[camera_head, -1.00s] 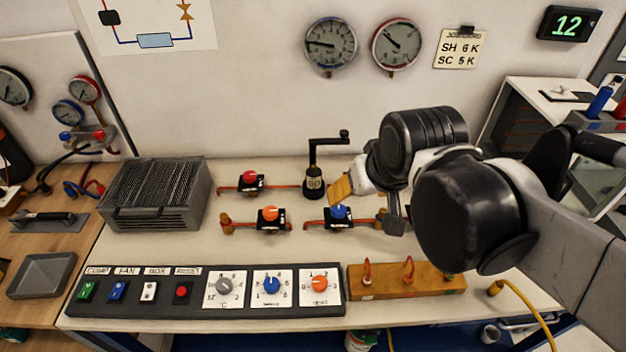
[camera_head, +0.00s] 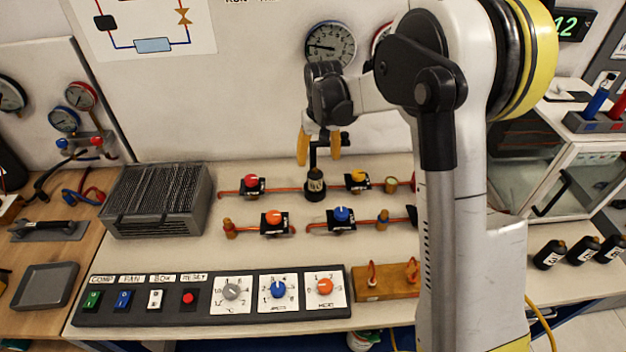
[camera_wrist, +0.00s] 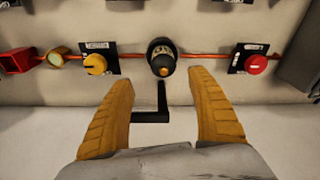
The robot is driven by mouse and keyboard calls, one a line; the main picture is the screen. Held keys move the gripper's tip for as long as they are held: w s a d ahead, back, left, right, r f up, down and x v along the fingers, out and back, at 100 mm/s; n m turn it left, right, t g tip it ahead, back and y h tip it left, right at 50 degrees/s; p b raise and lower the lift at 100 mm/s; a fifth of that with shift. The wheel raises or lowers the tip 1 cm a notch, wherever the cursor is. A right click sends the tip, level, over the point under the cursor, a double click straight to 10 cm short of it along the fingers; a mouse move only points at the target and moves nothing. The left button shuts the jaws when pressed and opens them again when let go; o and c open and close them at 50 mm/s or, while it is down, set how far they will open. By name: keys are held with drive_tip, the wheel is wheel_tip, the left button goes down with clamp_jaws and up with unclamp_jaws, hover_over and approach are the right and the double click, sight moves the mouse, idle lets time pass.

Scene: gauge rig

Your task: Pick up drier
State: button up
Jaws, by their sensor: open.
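No part carries a readable name, so I cannot be sure which is the drier. A black upright cylinder with a pale label (camera_head: 315,186) and a cranked black handle on top stands on the bench between the valve blocks. It also shows from above in the wrist view (camera_wrist: 162,58), its handle reaching toward my gripper. My gripper (camera_head: 319,158) is open and empty, pointing down over this cylinder. In the wrist view its yellow fingers (camera_wrist: 163,80) are spread wide, with the handle between them and the cylinder just beyond the tips. I see no contact.
Red, orange, blue and yellow knob valves (camera_head: 341,214) on copper pipes surround the cylinder closely. A finned grey block (camera_head: 157,200) stands left, a control panel (camera_head: 210,296) in front. Wall gauges (camera_head: 330,45) hang behind.

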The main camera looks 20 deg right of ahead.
sight(315, 179)
drive_tip(key=f, duration=0.1)
drive_tip(key=f+b, duration=0.1)
drive_tip(key=f, duration=0.3)
drive_tip(key=shift+w, duration=0.35)
drive_tip(key=f+b, duration=0.1)
drive_tip(key=f, duration=0.2)
drive_tip(key=f+b, duration=0.1)
drive_tip(key=f, duration=0.1)
drive_tip(key=shift+w+a+b, duration=0.3)
drive_tip(key=shift+a, duration=0.05)
drive_tip(key=shift+r, duration=0.1)
drive_tip(key=c, duration=1.5)
